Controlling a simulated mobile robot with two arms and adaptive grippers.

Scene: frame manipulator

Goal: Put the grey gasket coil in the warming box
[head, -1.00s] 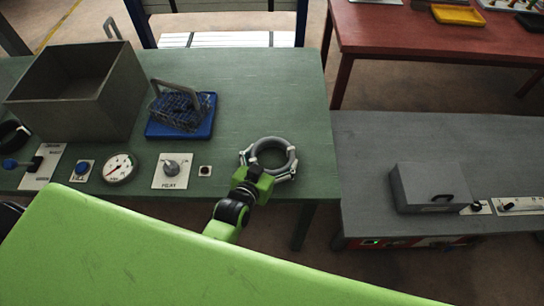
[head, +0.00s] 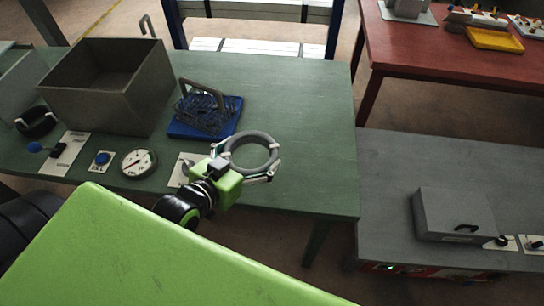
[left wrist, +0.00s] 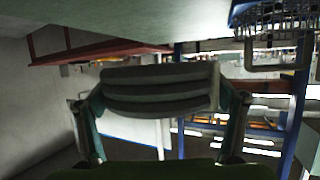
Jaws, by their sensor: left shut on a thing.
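The grey gasket coil (head: 273,148) is a ring with pale bands, held by my left gripper (head: 248,166) in front of the green bench. In the left wrist view the coil (left wrist: 158,90) shows as stacked grey loops between the two fingers (left wrist: 160,128). A grey box (head: 455,212) with a black handle, which looks like the warming box, sits on the grey bench at the right. It appears shut, and its inside is hidden. My left gripper is well to the left of it. My right gripper is not in view.
The green bench (head: 300,110) carries an open grey bin (head: 130,105), a blue tray with a wire basket (head: 205,112), a gauge (head: 138,162) and control panels. A red table (head: 440,50) stands behind.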

